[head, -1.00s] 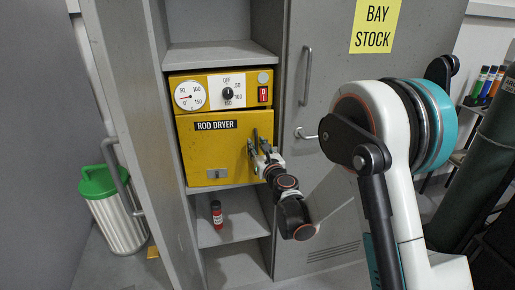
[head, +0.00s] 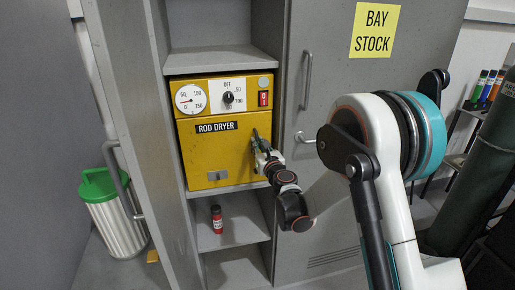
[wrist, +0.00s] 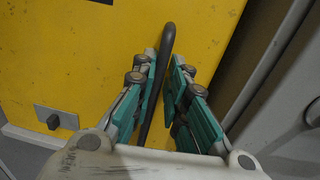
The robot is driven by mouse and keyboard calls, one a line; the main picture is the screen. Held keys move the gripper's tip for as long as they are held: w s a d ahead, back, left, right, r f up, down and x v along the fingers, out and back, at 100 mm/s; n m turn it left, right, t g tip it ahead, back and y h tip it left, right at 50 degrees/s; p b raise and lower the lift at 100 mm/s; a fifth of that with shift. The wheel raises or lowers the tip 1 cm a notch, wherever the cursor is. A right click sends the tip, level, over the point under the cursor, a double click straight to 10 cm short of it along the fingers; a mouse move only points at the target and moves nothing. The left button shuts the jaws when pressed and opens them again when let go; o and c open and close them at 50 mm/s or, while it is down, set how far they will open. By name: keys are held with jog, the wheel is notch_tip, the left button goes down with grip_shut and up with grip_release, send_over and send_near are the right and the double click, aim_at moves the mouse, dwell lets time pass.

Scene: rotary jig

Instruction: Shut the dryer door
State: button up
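The yellow dryer door (head: 212,155) carries a "ROD DRYER" label and sits below the control panel. It looks about flush with the dryer's front, though a small gap cannot be ruled out. Its dark bar handle (wrist: 168,45) is at the door's right side. My gripper (wrist: 164,70) has its two fingers on either side of the handle, drawn in close, and looks shut on it. In the head view my gripper (head: 262,152) is at the door's right edge and hides part of the handle. A grey latch plate (head: 217,176) is low on the door.
The dryer's panel (head: 213,94) has a dial, a knob and a red switch. A grey cabinet door (head: 135,130) stands open at the left. A closed locker (head: 340,70) is at the right. A red bottle (head: 217,219) stands on the shelf below. A green-lidded bin (head: 103,185) is at far left.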

jog(key=shift+o, duration=0.7)
jog(key=shift+w+d, duration=0.15)
jog(key=shift+s, duration=0.2)
jog(key=v, duration=1.1)
jog(key=shift+s, duration=0.35)
jog(key=shift+d, duration=0.15)
